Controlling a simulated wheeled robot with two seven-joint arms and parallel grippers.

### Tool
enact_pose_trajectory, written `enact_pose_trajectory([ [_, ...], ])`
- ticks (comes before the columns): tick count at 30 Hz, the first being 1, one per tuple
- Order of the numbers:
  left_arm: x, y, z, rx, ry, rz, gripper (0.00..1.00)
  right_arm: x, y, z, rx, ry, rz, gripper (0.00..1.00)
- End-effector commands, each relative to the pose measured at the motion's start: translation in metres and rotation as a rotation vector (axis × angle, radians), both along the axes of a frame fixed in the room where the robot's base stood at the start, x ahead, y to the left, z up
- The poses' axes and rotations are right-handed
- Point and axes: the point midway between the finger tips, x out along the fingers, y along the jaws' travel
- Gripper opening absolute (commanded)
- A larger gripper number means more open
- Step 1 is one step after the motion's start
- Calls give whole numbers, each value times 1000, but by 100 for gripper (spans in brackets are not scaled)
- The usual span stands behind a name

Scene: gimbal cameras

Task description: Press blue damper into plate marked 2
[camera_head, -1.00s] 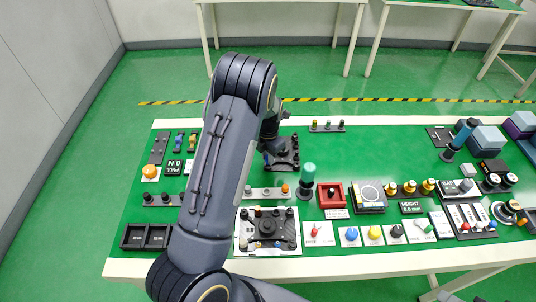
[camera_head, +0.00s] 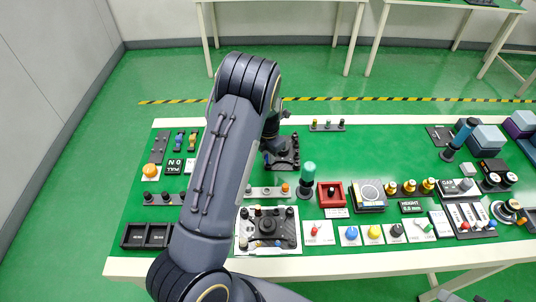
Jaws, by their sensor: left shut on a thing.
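A black plate (camera_head: 291,163) with several round posts lies at the back of the green table top, partly hidden by my left arm. I cannot read a mark on it. My left gripper (camera_head: 268,158) is low over the left side of this plate, mostly hidden behind my arm. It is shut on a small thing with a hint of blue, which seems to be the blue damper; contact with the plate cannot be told. Another black plate (camera_head: 266,228) with posts lies on a white sheet at the front. My right gripper is not in view.
A green-topped dark cylinder (camera_head: 307,178) stands just right of a grey strip with posts. A red box (camera_head: 331,196), a row of coloured knobs and brass parts fill the front right. Small blue and yellow parts (camera_head: 186,140) stand at the back left.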

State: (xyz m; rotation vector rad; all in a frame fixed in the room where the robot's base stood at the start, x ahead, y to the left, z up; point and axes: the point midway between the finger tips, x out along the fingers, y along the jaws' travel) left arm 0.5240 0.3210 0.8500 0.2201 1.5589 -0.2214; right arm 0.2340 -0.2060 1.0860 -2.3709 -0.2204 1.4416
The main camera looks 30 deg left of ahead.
Motion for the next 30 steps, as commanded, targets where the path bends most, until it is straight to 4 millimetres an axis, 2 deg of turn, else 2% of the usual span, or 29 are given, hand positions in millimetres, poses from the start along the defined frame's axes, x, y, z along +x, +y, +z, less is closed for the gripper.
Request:
enact_pose_trajectory([
  [19, 0, 1, 0, 1, 0, -1, 0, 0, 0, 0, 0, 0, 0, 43],
  [30, 0, 1, -8, 1, 0, 0, 0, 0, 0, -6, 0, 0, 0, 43],
])
